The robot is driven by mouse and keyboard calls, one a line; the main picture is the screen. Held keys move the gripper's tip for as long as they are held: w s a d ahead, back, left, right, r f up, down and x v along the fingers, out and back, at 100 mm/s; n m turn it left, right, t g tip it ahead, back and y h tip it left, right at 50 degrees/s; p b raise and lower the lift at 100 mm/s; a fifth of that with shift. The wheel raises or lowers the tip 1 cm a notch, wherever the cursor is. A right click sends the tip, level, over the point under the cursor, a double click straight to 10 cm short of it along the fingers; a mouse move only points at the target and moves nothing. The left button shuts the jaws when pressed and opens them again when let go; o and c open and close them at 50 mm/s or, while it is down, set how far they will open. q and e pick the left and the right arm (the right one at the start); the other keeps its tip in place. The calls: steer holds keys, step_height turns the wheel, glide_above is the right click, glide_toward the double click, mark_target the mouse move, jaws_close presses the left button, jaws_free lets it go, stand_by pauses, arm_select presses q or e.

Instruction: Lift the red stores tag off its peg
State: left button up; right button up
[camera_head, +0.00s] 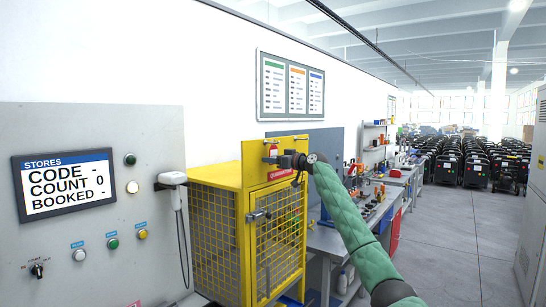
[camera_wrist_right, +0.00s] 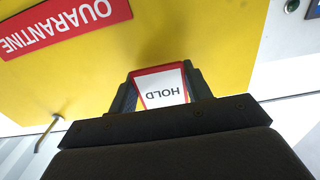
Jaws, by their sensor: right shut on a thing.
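The red stores tag (camera_wrist_right: 163,84), white with a red border and the word HOLD upside down, sits between the fingers of my right gripper (camera_wrist_right: 160,92) in the right wrist view. The gripper is shut on it, in front of a yellow panel. In the head view the tag (camera_head: 273,149) shows small at the top of the yellow cage, with my right gripper (camera_head: 272,159) at it. I cannot make out the tag's peg or whether the tag still touches it. My left gripper is not in view.
The yellow mesh cage (camera_head: 218,183) has a red QUARANTINE label (camera_wrist_right: 65,25). A hand scanner (camera_head: 173,179) hangs left of it on a grey panel with a STORES screen (camera_head: 65,184) and buttons. A cluttered workbench (camera_head: 326,240) stands right of the cage. Open floor (camera_head: 470,230) lies farther right.

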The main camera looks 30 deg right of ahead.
steer(key=shift+r, duration=0.3)
steer(key=shift+d, duration=0.1)
steer(key=shift+b+v, duration=0.45)
steer(key=shift+v, duration=0.4)
steer(key=shift+b+v, duration=0.45)
steer(key=shift+v, duration=0.55)
steer(key=shift+s, duration=0.15)
steer(key=shift+s+d+b, duration=0.2)
steer(key=shift+s+b, duration=0.15)
steer(key=shift+s, duration=0.3)
steer(key=shift+s+d, duration=0.1)
